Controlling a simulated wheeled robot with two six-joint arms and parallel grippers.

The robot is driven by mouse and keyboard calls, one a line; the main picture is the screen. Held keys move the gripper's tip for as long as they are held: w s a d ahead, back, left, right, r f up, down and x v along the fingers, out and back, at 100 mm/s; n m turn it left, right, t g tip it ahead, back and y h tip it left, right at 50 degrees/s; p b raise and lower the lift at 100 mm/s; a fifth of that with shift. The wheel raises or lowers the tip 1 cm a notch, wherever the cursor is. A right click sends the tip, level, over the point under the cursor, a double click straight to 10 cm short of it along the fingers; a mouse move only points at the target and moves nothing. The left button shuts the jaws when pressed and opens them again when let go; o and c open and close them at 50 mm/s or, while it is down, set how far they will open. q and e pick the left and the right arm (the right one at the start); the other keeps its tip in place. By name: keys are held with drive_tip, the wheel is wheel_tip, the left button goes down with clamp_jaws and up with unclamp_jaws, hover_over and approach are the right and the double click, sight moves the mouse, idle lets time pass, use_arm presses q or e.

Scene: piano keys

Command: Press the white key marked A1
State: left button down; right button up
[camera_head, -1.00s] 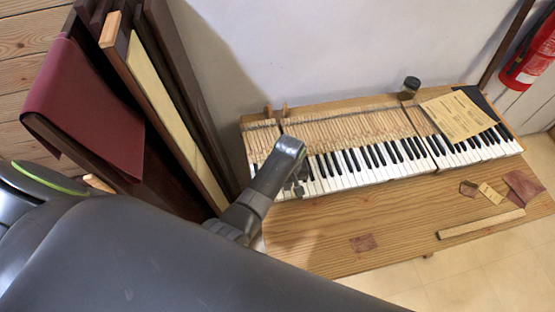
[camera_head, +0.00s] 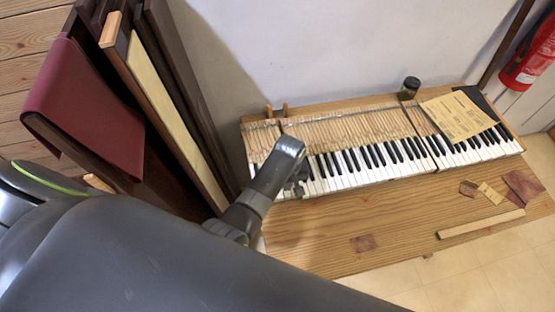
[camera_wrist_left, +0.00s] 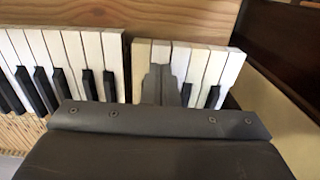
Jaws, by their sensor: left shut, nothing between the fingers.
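The piano keyboard (camera_head: 366,164) lies on a wooden board, its white and black keys in a long row. No key markings are readable, so I cannot tell which key is A1. My left gripper (camera_head: 299,189) is over the left part of the keyboard, shut and empty. In the left wrist view its closed fingertips (camera_wrist_left: 160,68) are over white keys (camera_wrist_left: 181,60) in the short section beside a gap. I cannot tell whether they touch or press a key. The gripper body hides part of the keys. My right gripper is not in view.
Tall wooden panels (camera_head: 165,110) and a maroon cloth (camera_head: 82,105) stand left of the keyboard. A paper sheet (camera_head: 458,116) and a dark jar (camera_head: 410,87) are at the right. A wooden strip (camera_head: 481,224) and scraps lie in front. Bare board (camera_head: 325,225) lies before the keys.

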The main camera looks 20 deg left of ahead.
use_arm(q)
drive_tip(key=shift+f, duration=0.2)
idle(0.4)
drive_tip(key=shift+f+b, duration=0.75)
drive_tip(key=shift+f, duration=0.4)
drive_tip(key=shift+r+p, duration=1.05)
drive_tip(key=shift+p, duration=0.2)
drive_tip(key=shift+r, duration=0.5)
wheel_tip(320, 180, up, 6)
drive_tip(key=shift+s, duration=0.1)
